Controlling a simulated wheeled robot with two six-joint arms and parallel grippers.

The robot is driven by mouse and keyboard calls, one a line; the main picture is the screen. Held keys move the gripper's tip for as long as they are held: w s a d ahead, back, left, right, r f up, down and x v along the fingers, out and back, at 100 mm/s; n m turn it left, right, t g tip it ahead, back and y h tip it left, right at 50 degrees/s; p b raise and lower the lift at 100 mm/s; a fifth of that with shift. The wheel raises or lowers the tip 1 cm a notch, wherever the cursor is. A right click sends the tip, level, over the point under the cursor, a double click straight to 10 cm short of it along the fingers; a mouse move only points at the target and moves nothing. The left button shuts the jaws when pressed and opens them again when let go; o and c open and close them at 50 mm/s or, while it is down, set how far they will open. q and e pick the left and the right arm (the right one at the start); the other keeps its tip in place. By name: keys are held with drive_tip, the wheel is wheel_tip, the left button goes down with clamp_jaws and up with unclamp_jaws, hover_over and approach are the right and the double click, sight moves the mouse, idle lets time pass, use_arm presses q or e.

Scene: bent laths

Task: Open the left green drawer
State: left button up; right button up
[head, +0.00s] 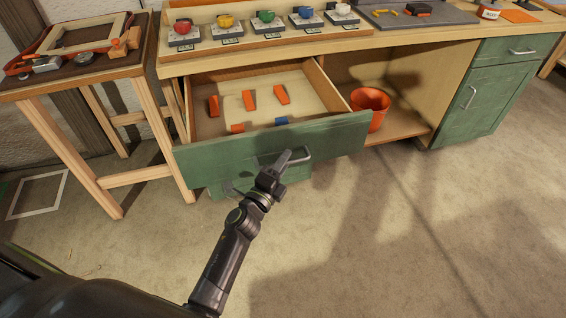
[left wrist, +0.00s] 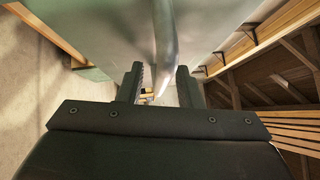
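The left green drawer (head: 215,158) is pulled well out of the workbench, and its inside shows. Its metal handle (head: 302,155) is on the middle of the green front. My left gripper (head: 284,160) is at the handle. In the left wrist view the handle (left wrist: 165,45) runs between the two fingers of my left gripper (left wrist: 160,88), which stand apart with gaps beside it. Several orange pieces (head: 249,100) and a blue piece (head: 282,121) lie in the drawer. My right gripper is not in view.
An orange bucket (head: 371,104) stands on the open shelf right of the drawer. A closed green cabinet (head: 485,100) is farther right. A wooden side table (head: 140,68) stands at left. The floor in front is clear.

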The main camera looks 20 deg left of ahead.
use_arm(q)
drive_tip(key=b+v, duration=0.1)
drive_tip(key=v, duration=1.6)
drive_tip(key=shift+s, duration=0.25)
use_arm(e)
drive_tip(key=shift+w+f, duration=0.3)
use_arm(q)
drive_tip(key=shift+f, duration=0.15)
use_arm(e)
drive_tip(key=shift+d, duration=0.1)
